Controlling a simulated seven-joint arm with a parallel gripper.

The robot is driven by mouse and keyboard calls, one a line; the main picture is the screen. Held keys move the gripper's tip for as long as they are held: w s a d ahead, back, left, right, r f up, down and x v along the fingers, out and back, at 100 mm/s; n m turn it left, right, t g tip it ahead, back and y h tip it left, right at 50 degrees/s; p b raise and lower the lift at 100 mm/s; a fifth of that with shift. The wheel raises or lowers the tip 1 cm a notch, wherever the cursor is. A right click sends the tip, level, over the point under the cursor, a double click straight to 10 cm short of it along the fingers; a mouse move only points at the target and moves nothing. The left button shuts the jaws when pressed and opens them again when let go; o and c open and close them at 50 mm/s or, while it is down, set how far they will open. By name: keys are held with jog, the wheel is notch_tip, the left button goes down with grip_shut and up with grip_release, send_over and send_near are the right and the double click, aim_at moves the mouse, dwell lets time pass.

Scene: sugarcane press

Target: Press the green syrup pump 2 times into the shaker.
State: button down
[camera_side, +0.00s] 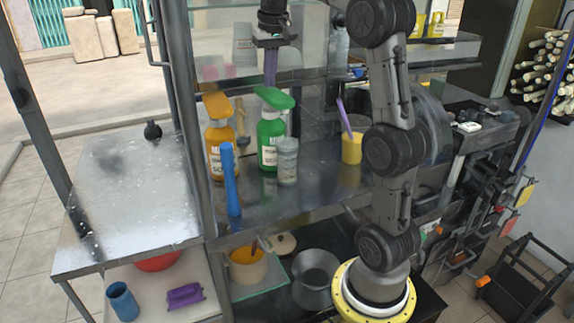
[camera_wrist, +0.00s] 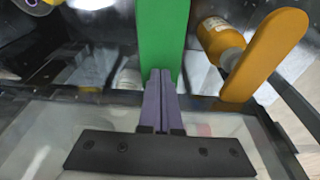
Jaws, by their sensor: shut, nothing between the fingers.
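The green syrup pump (camera_side: 270,140) is a green bottle with a white label and a broad green pump head (camera_side: 274,98). It stands upright on the metal counter. The shaker (camera_side: 287,162), a clear grey cup, stands just right of and in front of the bottle, below the head's right end. My gripper (camera_side: 270,84) points down right above the green head, its purple fingers closed together and empty. In the wrist view the fingertips (camera_wrist: 161,72) overlap the green head (camera_wrist: 162,35); whether they touch it I cannot tell. The shaker is not clearly seen there.
An orange pump bottle (camera_side: 220,150) stands close left of the green one; its orange head also shows in the wrist view (camera_wrist: 265,55). A blue upright tool (camera_side: 231,185) stands in front of it. A yellow cup (camera_side: 352,148) with a purple stick is to the right. A glass panel stands behind.

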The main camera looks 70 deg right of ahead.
aim_at(270, 91)
jog(key=shift+f, duration=1.95)
jog(key=shift+r, duration=2.25)
jog(key=shift+r, duration=0.1)
jog(key=shift+r, duration=2.9)
